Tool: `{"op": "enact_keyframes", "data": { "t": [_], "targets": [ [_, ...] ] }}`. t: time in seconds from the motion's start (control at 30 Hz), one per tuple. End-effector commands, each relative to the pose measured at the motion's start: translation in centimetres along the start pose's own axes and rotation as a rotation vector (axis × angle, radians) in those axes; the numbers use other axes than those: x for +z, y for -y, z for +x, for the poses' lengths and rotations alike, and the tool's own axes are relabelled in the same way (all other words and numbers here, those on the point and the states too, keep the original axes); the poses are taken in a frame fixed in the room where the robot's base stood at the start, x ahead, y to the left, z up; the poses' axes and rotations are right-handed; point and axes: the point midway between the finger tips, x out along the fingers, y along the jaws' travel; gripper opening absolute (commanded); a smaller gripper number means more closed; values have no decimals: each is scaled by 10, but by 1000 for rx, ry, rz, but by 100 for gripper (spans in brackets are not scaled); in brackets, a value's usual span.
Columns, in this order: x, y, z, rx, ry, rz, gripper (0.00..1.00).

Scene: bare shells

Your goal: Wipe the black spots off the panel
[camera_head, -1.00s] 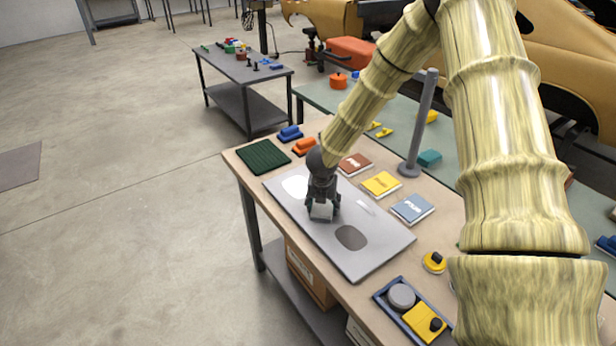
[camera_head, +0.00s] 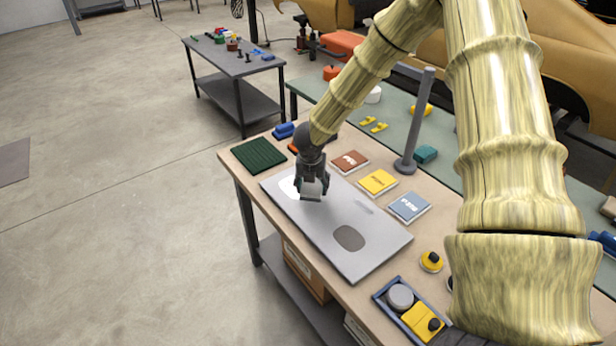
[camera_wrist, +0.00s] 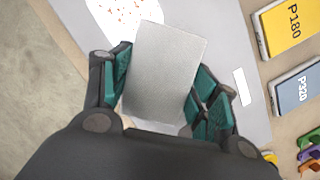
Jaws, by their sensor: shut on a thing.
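The grey panel (camera_head: 375,262) lies flat on the workbench. It bears a dark grey oval patch (camera_head: 349,238) toward its near end and a white patch (camera_head: 288,187) toward its far end. In the wrist view the white patch (camera_wrist: 128,22) carries small reddish-orange specks; I make out no separate black spots. My gripper (camera_head: 312,191) is over the panel's far half, beside the white patch. It is shut on a light grey block (camera_wrist: 165,70), with a teal-padded finger on each side. The block hides part of the white patch; I cannot tell whether it touches the panel.
Brown, yellow (camera_head: 378,182) and blue-grey (camera_head: 409,207) sandpaper packs lie right of the panel. A green ribbed mat (camera_head: 259,154) lies beyond its far end. A grey post (camera_head: 416,125) stands at the right. A blue tray (camera_head: 382,298) sits near the front.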

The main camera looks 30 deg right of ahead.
Motion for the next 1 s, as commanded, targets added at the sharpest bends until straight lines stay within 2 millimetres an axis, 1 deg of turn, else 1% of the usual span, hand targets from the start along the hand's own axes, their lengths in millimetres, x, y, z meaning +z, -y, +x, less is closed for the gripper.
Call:
{"op": "enact_keyframes", "data": {
  "t": [0.03,0.23,1.0],
  "targets": [
    [2,-1,-8,1,0,0,25],
    [6,-2,-22,1,0,-3,25],
    [6,-2,-22,1,0,-3,25]
  ]
}}
